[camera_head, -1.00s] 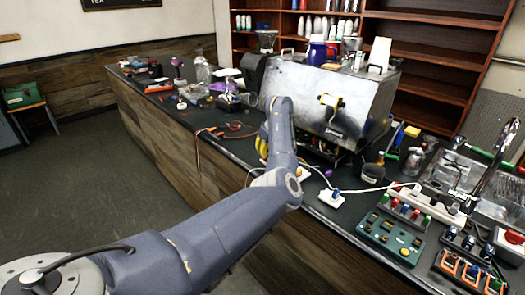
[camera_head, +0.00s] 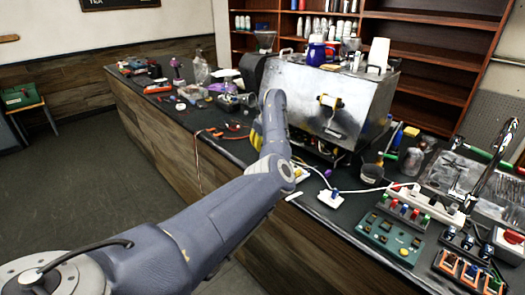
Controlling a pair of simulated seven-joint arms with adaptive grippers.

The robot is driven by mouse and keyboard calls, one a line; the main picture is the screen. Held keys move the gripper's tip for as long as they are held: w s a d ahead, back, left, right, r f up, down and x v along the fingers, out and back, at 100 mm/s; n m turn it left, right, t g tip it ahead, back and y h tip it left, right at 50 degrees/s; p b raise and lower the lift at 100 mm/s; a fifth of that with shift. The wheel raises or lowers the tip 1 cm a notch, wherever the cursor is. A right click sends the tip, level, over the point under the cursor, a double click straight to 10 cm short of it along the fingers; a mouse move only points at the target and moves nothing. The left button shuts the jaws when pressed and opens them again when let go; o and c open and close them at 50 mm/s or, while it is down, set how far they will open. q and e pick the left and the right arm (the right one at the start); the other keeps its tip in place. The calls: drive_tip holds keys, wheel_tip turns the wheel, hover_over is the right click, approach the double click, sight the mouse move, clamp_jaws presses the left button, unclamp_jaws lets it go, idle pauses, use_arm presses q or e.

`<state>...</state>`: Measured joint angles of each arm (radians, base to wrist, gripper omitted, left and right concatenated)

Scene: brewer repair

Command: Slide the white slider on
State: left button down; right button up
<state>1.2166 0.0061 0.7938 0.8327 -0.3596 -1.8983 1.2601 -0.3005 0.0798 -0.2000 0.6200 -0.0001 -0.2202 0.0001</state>
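I cannot make out with certainty a white slider in this view. A small white box with a blue knob (camera_head: 331,198) lies on the counter in front of the brewer, at the end of a white cable. My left arm reaches in from the lower left to the brewer's left front corner. Yellow parts of my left gripper (camera_head: 256,134) show beside the arm; the fingertips are mostly hidden behind it. My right gripper is out of view.
A green control panel (camera_head: 391,238), a white power strip (camera_head: 434,203) and orange-framed switches (camera_head: 468,272) crowd the right of the counter. A dark round cup (camera_head: 372,174) stands near the brewer. Tools and red wires (camera_head: 235,126) lie to the left.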

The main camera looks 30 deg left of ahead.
use_arm(q)
drive_tip(key=v, duration=0.8)
idle(0.4)
